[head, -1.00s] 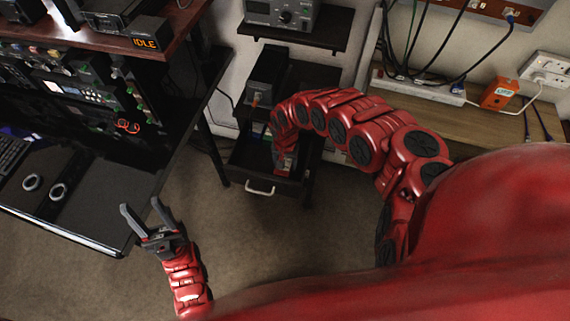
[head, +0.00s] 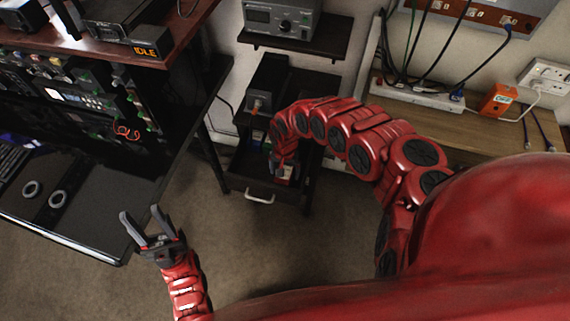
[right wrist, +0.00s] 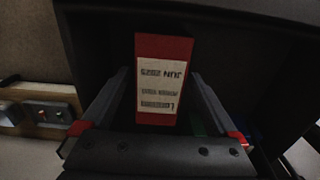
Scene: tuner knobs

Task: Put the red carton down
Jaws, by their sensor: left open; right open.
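The red carton (right wrist: 163,50) shows in the right wrist view, with a cream label bearing upside-down print. It stands in a dark space between the two fingers of my right gripper (right wrist: 160,85). The fingers are apart, with a visible gap on each side of the carton. My left gripper (head: 140,222) is open and empty above the floor.
A black bench with rack gear (head: 75,95) stands at the left. A shelf with a grey instrument (head: 282,18) is above the drawer. A wooden bench with a power strip (head: 418,95) and orange box (head: 497,100) is at the right. Open carpet lies in front.

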